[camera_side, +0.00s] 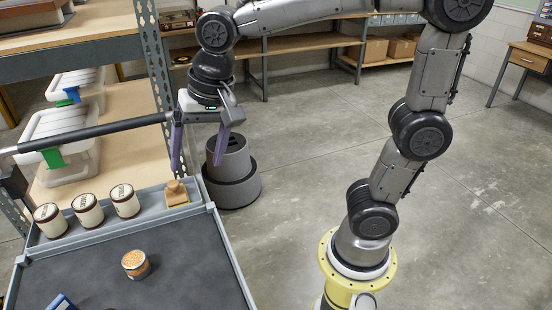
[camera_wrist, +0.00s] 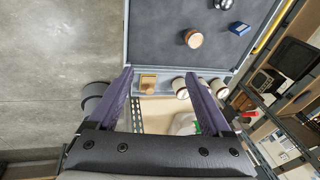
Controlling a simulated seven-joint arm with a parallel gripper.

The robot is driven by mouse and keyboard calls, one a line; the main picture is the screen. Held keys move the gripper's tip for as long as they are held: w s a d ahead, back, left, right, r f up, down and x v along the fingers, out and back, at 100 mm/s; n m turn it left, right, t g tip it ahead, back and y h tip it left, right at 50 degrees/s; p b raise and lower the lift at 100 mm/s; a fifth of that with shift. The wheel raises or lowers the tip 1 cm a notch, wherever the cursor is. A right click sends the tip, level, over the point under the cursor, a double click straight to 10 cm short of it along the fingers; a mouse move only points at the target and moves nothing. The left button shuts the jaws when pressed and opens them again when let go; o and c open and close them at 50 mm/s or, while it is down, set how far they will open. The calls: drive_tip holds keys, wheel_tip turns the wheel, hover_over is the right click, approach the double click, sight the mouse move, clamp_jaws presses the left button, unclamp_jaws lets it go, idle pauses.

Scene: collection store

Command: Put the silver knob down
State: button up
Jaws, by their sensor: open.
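My gripper (camera_side: 198,160) is open and empty, its two purple fingers pointing down above the far end of the grey cart (camera_side: 236,268). In the wrist view the gripper (camera_wrist: 160,74) shows its fingers spread wide with nothing held between them. A small round silver-and-dark thing (camera_wrist: 223,4) at the top edge of the wrist view, on the cart's dark top, may be the silver knob; it is partly cut off. It is well away from the fingers. I cannot make it out in the side view.
A wooden block (camera_side: 177,193) and several cream jars (camera_side: 124,201) stand in the cart's end trough, the block nearest my fingers. An orange-topped tin (camera_side: 135,264) and a blue box (camera_side: 62,303) are on the dark top. Shelving with white bins (camera_side: 65,130) stands behind.

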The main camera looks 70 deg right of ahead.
drive_tip(key=s+d+f+n+t, duration=0.2)
drive_tip(key=s+d+n, duration=0.6)
drive_tip(key=s, duration=0.6)
drive_tip(key=shift+d+f+h, duration=0.15)
drive_tip(key=shift+f+h, duration=0.25)
drive_tip(key=shift+f, duration=0.2)
drive_tip(key=shift+s, duration=0.1)
